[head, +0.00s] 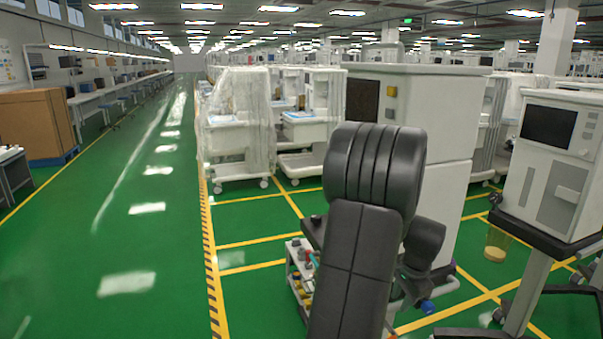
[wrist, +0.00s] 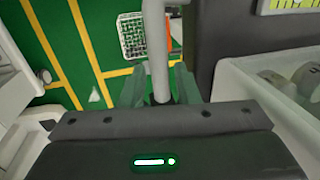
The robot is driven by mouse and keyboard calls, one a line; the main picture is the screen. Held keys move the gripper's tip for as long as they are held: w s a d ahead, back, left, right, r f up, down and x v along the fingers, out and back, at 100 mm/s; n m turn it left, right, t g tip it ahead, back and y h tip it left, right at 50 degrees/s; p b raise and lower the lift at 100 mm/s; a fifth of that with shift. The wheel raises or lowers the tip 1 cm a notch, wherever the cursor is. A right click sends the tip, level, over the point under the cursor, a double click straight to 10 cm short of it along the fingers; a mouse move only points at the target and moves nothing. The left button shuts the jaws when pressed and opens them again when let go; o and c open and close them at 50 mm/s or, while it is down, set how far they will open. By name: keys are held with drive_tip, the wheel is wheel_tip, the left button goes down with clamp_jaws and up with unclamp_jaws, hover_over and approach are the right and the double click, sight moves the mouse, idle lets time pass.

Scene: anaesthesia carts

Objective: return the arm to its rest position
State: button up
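My arm rises in the middle of the head view as dark grey padded links, bent at the top and reaching away from me. My gripper's fingers are hidden from the head view behind these links. In the wrist view my gripper (wrist: 160,92) shows as two greenish, see-through fingers standing apart beyond a dark body with a lit green strip. A pale grey pole (wrist: 157,45) runs down the picture between the fingers. I cannot tell whether they touch it. Nothing else shows between the fingers.
A white cabinet (head: 428,110) stands close behind my arm. A machine on a stand (head: 553,160) is at the right. A small cart with colourful items (head: 300,270) is beside my arm. In the wrist view a white bin (wrist: 270,90) lies right. The green aisle (head: 120,230) at left is clear.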

drive_tip(key=shift+w+f, duration=0.15)
drive_tip(key=shift+f, duration=0.6)
drive_tip(key=shift+r+p, duration=0.5)
drive_tip(key=shift+r, duration=0.7)
